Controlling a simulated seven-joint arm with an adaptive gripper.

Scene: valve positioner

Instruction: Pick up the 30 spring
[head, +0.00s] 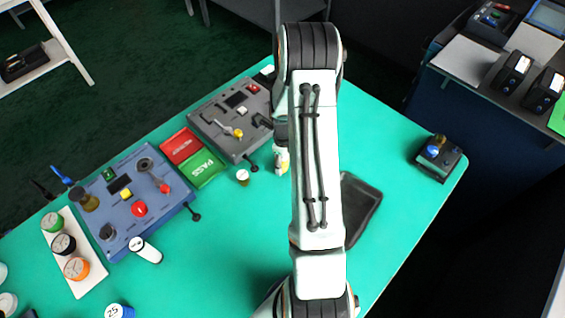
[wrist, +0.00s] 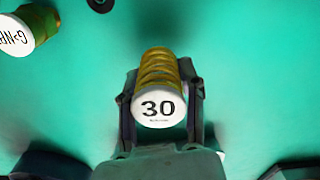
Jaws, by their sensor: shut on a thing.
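The 30 spring (wrist: 158,88) is a yellow coil with a white end cap printed "30", seen in the wrist view. My gripper (wrist: 160,78) has one finger on each side of it and is shut on it. The cap faces the wrist camera. I cannot tell whether the spring is touching the green table or lifted off it.
A white-capped part (wrist: 22,30) with partly visible lettering stands near the gripper. On the green table (head: 225,240) are a blue control box (head: 120,185), a grey panel (head: 225,115), red and green trays, a white-capped cylinder (head: 146,250) and a dark tray (head: 362,205). The front middle is largely clear.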

